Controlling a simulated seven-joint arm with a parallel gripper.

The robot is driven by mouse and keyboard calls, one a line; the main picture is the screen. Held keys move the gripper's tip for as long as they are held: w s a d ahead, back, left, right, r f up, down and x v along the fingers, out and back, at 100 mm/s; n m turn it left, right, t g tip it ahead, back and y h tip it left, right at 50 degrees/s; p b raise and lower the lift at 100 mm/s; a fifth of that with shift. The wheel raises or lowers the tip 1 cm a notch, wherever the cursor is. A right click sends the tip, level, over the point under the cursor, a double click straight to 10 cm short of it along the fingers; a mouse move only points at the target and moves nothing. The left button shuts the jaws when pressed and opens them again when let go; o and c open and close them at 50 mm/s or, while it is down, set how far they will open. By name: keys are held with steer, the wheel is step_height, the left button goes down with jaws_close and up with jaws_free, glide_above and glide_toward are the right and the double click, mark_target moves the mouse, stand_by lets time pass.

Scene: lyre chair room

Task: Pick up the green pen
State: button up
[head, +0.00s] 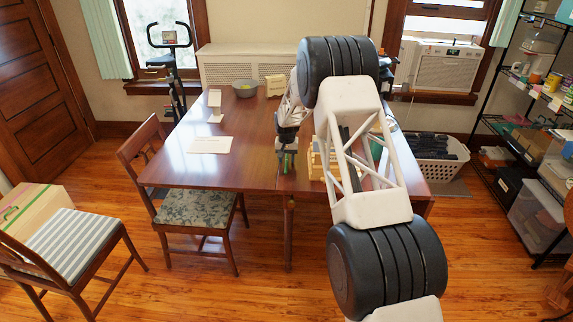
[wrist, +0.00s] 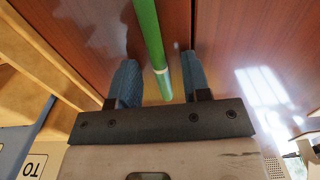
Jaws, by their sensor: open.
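A light wooden slatted holder (head: 317,163) stands just right of my gripper, partly behind my arm; its slats (wrist: 62,48) are at left in the wrist view. White papers (head: 210,145) and a grey bowl (head: 243,88) lie farther off. The table's front left is clear.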

mark_target(287, 160)
jaws_close()
steer(key=shift+r, duration=0.15)
stand_by(0.4)
steer(key=shift+r, duration=0.75)
step_height(287, 160, up, 2)
steer(key=s+d, duration=0.1)
steer(key=s, duration=0.3)
steer(key=s+d, duration=0.1)
steer(key=s, duration=0.4)
steer(key=s+d+r, duration=0.1)
steer(key=s, duration=0.3)
steer(key=shift+s+d, duration=0.15)
steer(key=shift+s, duration=0.05)
steer(key=shift+s+d+r, duration=0.1)
steer(key=shift+s+d, duration=0.05)
steer(key=shift+s, duration=0.4)
steer(key=shift+s+d, duration=0.15)
steer(key=shift+s, duration=0.35)
